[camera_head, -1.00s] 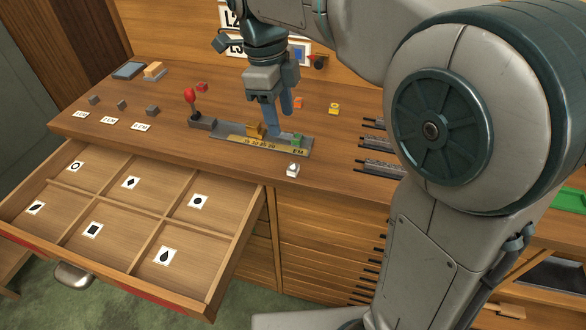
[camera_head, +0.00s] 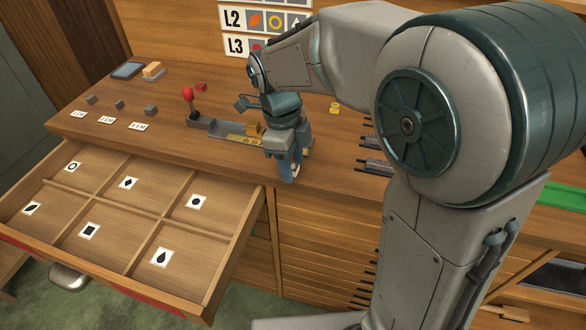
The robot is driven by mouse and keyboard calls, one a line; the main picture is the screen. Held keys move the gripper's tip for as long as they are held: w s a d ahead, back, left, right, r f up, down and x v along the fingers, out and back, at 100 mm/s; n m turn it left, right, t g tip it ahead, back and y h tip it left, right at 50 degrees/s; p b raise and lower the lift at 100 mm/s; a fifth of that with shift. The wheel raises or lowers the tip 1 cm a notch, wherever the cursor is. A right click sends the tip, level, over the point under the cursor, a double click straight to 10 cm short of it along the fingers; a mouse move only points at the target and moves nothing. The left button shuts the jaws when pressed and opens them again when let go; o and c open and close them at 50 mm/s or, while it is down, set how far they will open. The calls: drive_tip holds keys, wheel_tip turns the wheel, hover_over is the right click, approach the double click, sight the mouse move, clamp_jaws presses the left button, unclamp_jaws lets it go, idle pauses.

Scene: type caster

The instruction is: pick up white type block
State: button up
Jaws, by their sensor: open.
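My gripper (camera_head: 290,175) points down at the front edge of the tabletop, its blue fingers low and open. The white type block is almost wholly hidden by the fingers; a small pale patch (camera_head: 295,169) shows between or beside them. I cannot tell whether the fingers touch the block.
The composing stick (camera_head: 225,134) with a red-knobbed lever (camera_head: 188,93) lies just left of my gripper. A yellow block (camera_head: 334,108) stands behind to the right. An open drawer (camera_head: 135,215) with marked compartments juts out at front left. Dark grey blocks (camera_head: 150,110) sit at left.

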clamp_jaws()
drive_tip(key=shift+r, duration=0.1)
